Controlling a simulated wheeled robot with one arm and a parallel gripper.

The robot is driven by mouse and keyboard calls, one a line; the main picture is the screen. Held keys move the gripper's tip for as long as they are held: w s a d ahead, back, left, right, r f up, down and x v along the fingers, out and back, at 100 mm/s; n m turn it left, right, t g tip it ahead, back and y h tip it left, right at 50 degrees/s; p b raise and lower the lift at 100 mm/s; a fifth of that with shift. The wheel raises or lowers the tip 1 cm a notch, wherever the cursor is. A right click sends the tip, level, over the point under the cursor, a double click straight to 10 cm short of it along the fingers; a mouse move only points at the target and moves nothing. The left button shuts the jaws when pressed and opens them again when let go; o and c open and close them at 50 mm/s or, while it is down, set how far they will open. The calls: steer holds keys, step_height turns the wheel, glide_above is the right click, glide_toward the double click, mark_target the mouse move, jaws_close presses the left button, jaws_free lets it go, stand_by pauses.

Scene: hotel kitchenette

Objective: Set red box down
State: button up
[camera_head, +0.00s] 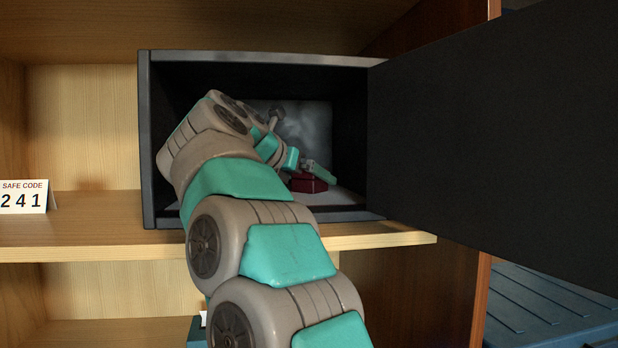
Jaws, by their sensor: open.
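The red box (308,184) is a small dark red box resting on the pale floor of the open safe (146,140), toward its right side. My gripper (316,172) is inside the safe, just above and at the red box. It is open, with a greenish finger showing over the box's top. My arm comes in from the lower front and hides the left part of the safe's inside. I cannot tell whether the fingers touch the box.
The safe's dark door (490,140) stands wide open to the right. The safe sits on a wooden shelf (100,232). A white card (24,197) reading "SAFE CODE 241" stands on the shelf at left. A blue-grey slatted surface (545,305) shows at lower right.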

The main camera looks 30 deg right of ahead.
steer(key=v, duration=0.7)
steer(key=shift+a, duration=0.2)
